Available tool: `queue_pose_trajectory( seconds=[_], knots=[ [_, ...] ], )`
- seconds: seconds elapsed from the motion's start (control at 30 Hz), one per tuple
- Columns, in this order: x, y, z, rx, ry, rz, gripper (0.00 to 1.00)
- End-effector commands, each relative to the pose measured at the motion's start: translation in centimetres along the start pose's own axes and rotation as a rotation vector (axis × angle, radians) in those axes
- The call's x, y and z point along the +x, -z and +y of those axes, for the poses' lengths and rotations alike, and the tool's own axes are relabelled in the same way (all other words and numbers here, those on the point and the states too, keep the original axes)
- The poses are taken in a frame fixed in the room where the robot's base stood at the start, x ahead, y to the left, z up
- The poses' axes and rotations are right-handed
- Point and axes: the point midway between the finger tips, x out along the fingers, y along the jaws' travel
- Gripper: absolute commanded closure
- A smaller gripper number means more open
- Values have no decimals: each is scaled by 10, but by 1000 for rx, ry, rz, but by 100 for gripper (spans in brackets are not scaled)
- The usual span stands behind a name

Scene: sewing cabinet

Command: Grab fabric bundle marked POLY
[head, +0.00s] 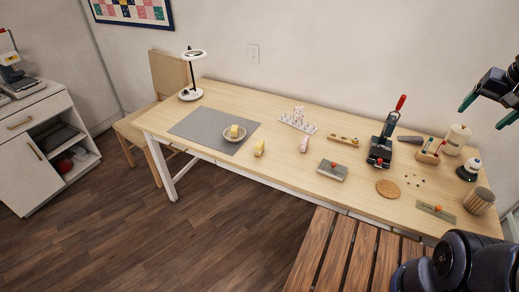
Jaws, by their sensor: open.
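No POLY marking is readable at this size. Small yellow blocks, possibly fabric bundles, show on the table: one yellow block (234,131) sits in a shallow bowl (229,138) on the grey mat (191,122), and another yellow block (259,149) stands on the bare wood just right of the mat. A pink item (304,145) stands further right. A grey-green flat item (332,170) with a small red part on it lies nearer the front. My gripper (488,110) is open and empty at the upper right, far from these blocks, its teal fingertips apart.
The wooden table (225,91) carries a lamp (191,92), a spool rack (298,121), a red-handled press (382,143), a cork disc (388,189) and a striped cup (479,201). A slatted bench (340,254) stands in front. A white cabinet (36,148) stands left.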

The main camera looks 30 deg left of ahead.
Motion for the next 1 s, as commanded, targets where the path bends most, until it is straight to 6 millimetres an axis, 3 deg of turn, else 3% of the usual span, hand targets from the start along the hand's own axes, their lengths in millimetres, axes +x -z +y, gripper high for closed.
queue_pose_trajectory(
  seconds=[0.2, 0.5, 0.73, 1.0],
  knots=[
    [17, 44, -50, 141, 33, -64, 24],
    [52, 89, -130, 341, 37, -151, 24],
    [88, 109, -202, 491, 14, -208, 24],
    [141, 112, -293, 661, -38, -261, 24]
  ],
)
